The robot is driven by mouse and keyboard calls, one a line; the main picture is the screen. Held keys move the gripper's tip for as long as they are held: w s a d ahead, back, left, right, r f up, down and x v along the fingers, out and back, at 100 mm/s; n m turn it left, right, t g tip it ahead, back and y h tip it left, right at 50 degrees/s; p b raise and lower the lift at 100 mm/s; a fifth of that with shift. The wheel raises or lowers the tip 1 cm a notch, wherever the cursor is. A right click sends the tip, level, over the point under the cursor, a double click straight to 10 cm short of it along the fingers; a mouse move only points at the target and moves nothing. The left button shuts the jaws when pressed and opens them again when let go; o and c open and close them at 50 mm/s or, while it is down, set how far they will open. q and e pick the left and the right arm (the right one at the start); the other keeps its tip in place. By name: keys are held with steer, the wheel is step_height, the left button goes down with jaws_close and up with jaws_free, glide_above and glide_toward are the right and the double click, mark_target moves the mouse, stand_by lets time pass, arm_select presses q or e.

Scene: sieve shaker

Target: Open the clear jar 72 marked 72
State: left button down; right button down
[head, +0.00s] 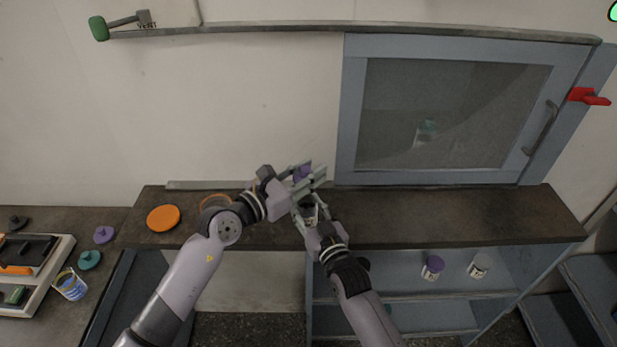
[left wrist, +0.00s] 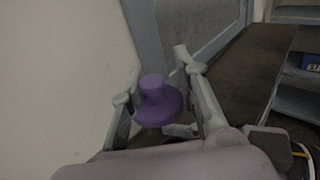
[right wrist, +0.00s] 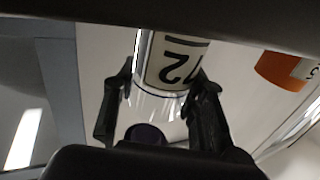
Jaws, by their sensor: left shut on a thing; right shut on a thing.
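The purple knobbed lid (head: 302,174) is between the fingers of my left gripper (head: 310,177), which is shut on it above the counter. The lid (left wrist: 157,103) also shows in the left wrist view, with its knob up. The clear jar (head: 309,212) is lower, held upright by my right gripper (head: 311,214), which is shut around its side. Its top looks dark and open in the head view, apart from the lid. In the right wrist view the jar (right wrist: 170,65) shows its white label upside down, partly cut off, its last digit a 2.
An orange lid (head: 163,218) lies on the dark counter (head: 420,215), left of an orange-rimmed thing (head: 215,200) partly behind my left arm. A glass-fronted cabinet (head: 450,110) stands behind. The counter's right part is clear.

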steer(key=c, duration=0.9)
jaws_free()
